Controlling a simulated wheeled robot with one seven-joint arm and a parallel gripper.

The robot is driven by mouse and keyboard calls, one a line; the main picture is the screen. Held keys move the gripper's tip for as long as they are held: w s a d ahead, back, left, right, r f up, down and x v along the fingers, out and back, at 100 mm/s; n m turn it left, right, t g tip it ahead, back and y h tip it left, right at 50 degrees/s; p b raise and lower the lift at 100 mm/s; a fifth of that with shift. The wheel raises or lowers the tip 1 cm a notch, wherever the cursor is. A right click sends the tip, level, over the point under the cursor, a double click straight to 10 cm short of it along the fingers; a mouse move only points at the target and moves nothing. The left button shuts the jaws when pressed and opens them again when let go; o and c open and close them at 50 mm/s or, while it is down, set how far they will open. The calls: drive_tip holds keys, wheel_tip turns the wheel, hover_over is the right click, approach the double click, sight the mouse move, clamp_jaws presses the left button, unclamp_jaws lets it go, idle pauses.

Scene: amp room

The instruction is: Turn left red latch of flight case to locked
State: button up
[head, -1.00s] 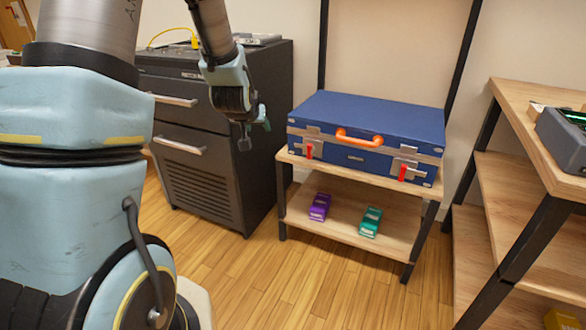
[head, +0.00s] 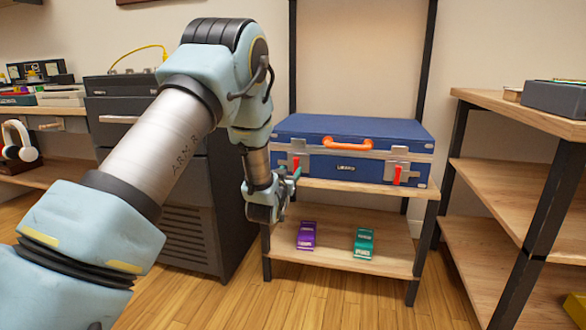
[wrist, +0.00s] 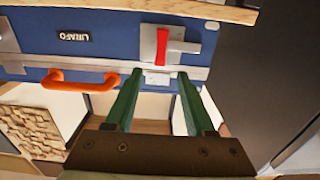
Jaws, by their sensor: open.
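The blue flight case (head: 355,135) lies closed on the upper wooden shelf, its orange handle (head: 348,143) facing front. Its left red latch (head: 296,163) is a vertical red lever on a grey metal plate, partly behind my gripper in the head view. The wrist view, which is upside down, shows this latch (wrist: 162,46) with the lever upright. My gripper (wrist: 160,75) is open and empty, its two green fingers apart and pointing at the case near the latch plate. I see no clear contact. The right red latch (head: 397,175) is also vertical.
A purple box (head: 307,235) and a teal box (head: 364,243) lie on the lower shelf. A black cabinet (head: 190,230) stands left of the rack. A wooden shelf unit (head: 500,185) stands to the right. Black rack posts flank the case.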

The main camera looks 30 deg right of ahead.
sight(296, 162)
drive_tip(key=b+x, duration=0.1)
drive_tip(key=x, duration=0.8)
drive_tip(key=shift+a+b, duration=0.1)
drive_tip(key=shift+b, duration=0.3)
drive_tip(key=shift+c, duration=0.2)
clamp_jaws()
